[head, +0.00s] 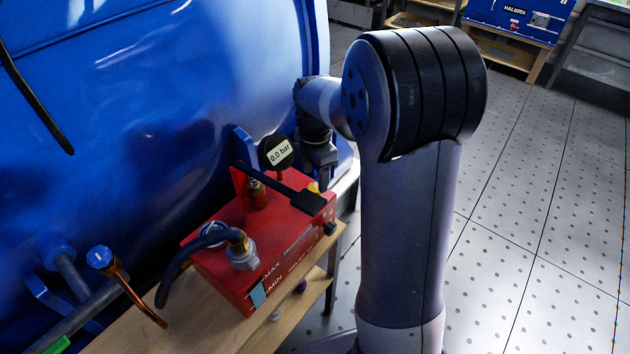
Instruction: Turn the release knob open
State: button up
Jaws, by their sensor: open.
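A red hand pump (225,268) with MAX and MIN marks sits on a wooden bench top. A small black knob (331,228) sticks out of its right end; it looks like the release knob, and its turn position cannot be read. A small yellow part (313,187) shows on the pump's far right corner. The pump's gauge (279,152) reads 0.0 bar. A black lever (285,188) lies across the top. My gripper (321,178) points down just behind the pump's far right end, above and apart from the black knob. It is open and seems empty; its fingertips are partly hidden.
A large blue tank (170,110) fills the left, close behind the pump. A dark hose (187,258) runs from the pump's fitting. The wooden bench (140,338) is narrow; the tiled floor at the right is clear.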

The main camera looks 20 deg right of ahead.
aim_at(315, 187)
notch_tip(315, 187, up, 7)
dwell(0.3)
notch_tip(315, 187, down, 11)
jog(key=shift+r, duration=0.1)
dwell(0.5)
dwell(0.5)
